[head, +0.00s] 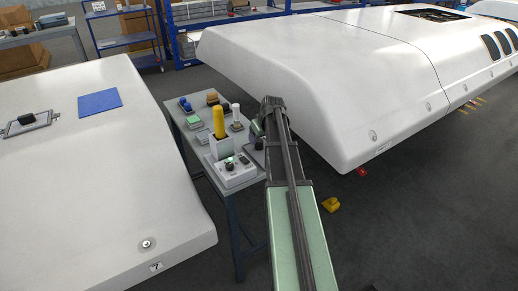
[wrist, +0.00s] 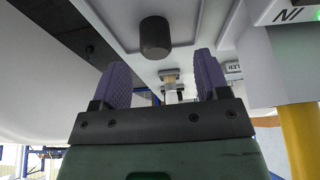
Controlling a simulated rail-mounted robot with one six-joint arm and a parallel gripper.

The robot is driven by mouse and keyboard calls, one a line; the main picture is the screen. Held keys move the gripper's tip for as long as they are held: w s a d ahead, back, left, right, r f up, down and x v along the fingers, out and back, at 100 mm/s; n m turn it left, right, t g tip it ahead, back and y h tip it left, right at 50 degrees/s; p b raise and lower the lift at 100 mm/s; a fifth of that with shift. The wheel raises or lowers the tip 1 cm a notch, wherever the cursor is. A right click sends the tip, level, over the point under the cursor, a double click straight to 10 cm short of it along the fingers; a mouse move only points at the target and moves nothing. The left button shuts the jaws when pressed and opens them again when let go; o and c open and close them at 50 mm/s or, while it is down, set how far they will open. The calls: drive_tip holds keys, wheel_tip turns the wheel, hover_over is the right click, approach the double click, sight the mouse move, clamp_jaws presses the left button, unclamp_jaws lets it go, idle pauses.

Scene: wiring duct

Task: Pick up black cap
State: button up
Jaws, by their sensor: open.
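The black cap (wrist: 155,38) is a short dark cylinder on a pale grey plate, near the top centre of the wrist view. My gripper (wrist: 161,66) is open, with its two purple fingers apart and nothing held between them. The cap appears just beyond the fingertips, in the gap between them, with no visible contact. In the head view my gripper (head: 257,128) is at the right edge of the small table, partly hidden by my arm. A small dark shape there seems to be the black cap (head: 258,143).
The table (head: 197,150) holds a yellow cylinder (head: 218,122), a white box (head: 232,172) with a green light, and several small parts. Large white covers stand left (head: 100,180) and right (head: 330,75). A yellow object (head: 331,205) lies on the floor.

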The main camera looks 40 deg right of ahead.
sight(259, 141)
drive_tip(key=b+x, duration=0.4)
drive_tip(key=x, duration=0.1)
drive_tip(key=shift+w+d+f, duration=0.1)
drive_tip(key=shift+d, duration=0.2)
drive_tip(key=shift+r, duration=0.25)
drive_tip(key=shift+c, duration=0.2)
drive_tip(key=c, duration=1)
wheel_tip(259, 141, up, 20)
drive_tip(key=p, duration=2)
